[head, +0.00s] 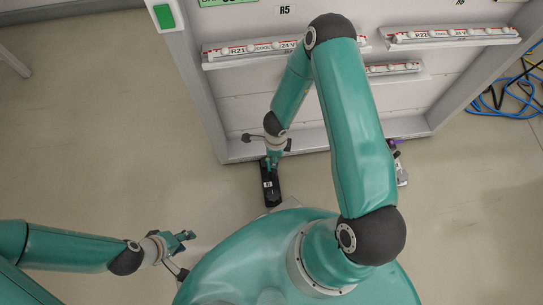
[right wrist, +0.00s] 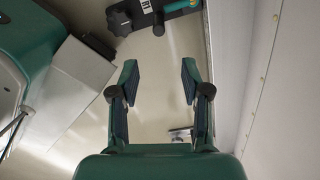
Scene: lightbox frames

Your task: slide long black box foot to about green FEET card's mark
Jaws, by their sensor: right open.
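The long black box foot (head: 271,190) lies on the floor at the lower left of the frame, pointing out from it, with a small white label. In the right wrist view, the foot (right wrist: 136,22) shows at the top edge with a dark knob and a teal part, partly cut off. My right gripper (right wrist: 158,80) is open and empty, with the foot beyond its fingertips. My left gripper (head: 182,254) is open and empty above the floor at lower left. I cannot make out a green card reading FEET.
A grey frame (head: 210,100) with labelled rails (head: 270,50) stands ahead. A green plate (head: 164,16) is on its left post. A grey item with purple (head: 402,172) is at its right base. Blue cables (head: 492,108) lie at right.

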